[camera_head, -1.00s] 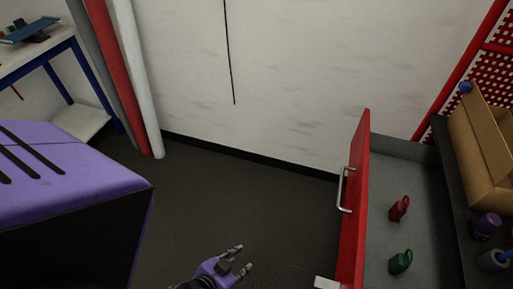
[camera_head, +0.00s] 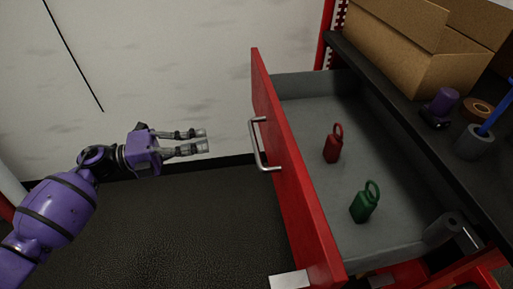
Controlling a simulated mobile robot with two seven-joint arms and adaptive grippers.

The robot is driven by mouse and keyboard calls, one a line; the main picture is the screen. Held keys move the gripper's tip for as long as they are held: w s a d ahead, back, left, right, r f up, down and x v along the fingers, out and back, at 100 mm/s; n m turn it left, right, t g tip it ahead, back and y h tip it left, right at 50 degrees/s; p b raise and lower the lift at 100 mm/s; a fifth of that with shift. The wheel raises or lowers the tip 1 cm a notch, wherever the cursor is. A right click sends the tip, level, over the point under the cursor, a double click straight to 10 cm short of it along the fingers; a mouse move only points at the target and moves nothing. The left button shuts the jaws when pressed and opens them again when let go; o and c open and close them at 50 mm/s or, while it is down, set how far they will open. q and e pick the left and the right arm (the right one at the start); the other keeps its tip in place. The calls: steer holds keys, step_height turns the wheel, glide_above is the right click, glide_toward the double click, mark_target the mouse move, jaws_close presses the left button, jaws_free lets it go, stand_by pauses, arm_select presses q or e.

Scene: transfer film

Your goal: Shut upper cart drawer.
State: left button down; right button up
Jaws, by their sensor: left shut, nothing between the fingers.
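The upper cart drawer (camera_head: 300,210) has a red front and a grey inside, and it stands pulled out to the left from the cart. Its metal handle (camera_head: 258,146) is on the outer side of the red front. A red padlock (camera_head: 333,148) and a green padlock (camera_head: 363,207) stand inside the drawer. My left gripper (camera_head: 206,141) is to the left of the handle, apart from it, with its fingers pointing right. It is shut and empty.
The black cart top (camera_head: 400,110) carries a cardboard box (camera_head: 405,55), a purple item (camera_head: 441,104), a tape roll (camera_head: 479,110) and a grey cylinder (camera_head: 474,143). The floor left of the drawer is clear.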

arm_select(q)
steer(key=s+g, duration=0.1)
steer(key=s, duration=0.1)
steer(key=m, duration=0.1)
glide_toward(269, 142)
steer(key=shift+g, duration=0.3)
steer(key=x, duration=0.6)
steer(key=shift+s+r, duration=0.1)
steer(key=shift+r, duration=0.25)
steer(key=shift+d, duration=0.45)
arm_select(e)
steer(key=shift+s+f, duration=0.2)
steer(key=shift+f, duration=0.05)
